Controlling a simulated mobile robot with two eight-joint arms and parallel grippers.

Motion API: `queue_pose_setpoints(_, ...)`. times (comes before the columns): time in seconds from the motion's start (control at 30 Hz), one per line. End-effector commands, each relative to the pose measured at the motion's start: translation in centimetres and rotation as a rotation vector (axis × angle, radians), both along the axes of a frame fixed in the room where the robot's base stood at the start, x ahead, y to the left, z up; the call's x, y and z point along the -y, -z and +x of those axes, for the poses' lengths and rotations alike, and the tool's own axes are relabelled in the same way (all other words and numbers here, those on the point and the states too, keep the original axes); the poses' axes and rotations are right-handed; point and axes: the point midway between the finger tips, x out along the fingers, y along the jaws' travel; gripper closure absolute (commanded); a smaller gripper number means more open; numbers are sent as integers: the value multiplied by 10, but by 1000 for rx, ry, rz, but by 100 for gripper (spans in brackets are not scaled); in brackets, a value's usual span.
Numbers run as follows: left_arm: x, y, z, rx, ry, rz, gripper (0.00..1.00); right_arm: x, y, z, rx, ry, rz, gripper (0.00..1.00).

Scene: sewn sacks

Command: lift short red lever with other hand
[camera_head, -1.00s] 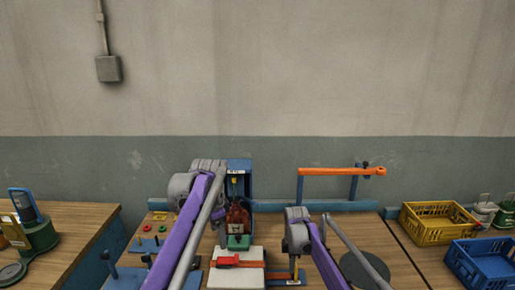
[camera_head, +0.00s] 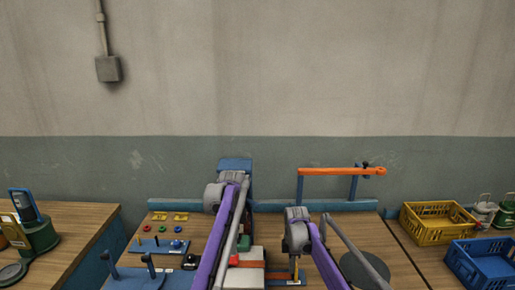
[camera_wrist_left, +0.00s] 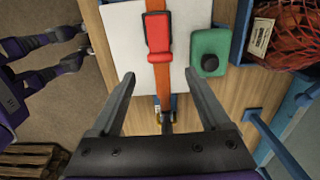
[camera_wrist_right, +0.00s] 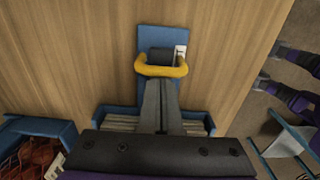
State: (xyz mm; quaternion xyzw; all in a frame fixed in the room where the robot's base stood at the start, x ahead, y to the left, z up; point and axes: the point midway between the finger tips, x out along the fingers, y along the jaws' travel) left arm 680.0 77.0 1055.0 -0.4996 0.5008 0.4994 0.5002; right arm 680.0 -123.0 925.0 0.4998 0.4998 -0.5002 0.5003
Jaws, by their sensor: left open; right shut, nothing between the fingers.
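The short red lever (camera_wrist_left: 158,36) lies on an orange strip (camera_wrist_left: 163,85) over a white block (camera_wrist_left: 122,45) in the left wrist view. In the head view, my left arm partly covers the red part (camera_head: 234,260). My left gripper (camera_wrist_left: 160,76) is open and empty, its fingers on either side of the orange strip, short of the red lever in the picture. My right gripper (camera_wrist_right: 159,84) is shut and empty, its tips at a yellow loop (camera_wrist_right: 161,70) on a blue plate (camera_wrist_right: 175,38). I cannot tell whether they touch it.
A green block (camera_wrist_left: 209,46) with a black knob sits right beside the white block. A netted red-brown bundle (camera_wrist_left: 296,30) is in a blue frame. An orange bar (camera_head: 335,171) stands at the back. Yellow (camera_head: 437,222) and blue (camera_head: 485,265) crates are at right.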

Motion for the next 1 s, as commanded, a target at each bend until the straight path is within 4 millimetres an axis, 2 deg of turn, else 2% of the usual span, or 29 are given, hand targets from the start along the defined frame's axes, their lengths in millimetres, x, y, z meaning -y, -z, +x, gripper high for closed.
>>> queue_pose_setpoints(0.3, 0, 48, 0, 1, -2, 0, 20, 3, -1, 1, 1, 3, -4, 100)
queue_pose_setpoints(0.5, 0, 69, 0, 1, -2, 0, 20, 3, -1, 1, 1, 3, -4, 100)
queue_pose_setpoints(0.7, 0, 77, 0, 1, -2, 0, 20, 3, -1, 1, 1, 3, -3, 100)
queue_pose_setpoints(0.97, 0, 78, 0, 1, -2, 0, 20, 2, -1, 1, 1, 2, -3, 100)
queue_pose_setpoints(1.0, 0, 78, 0, 1, -2, 0, 25, 2, -1, 1, 1, 2, -3, 100)
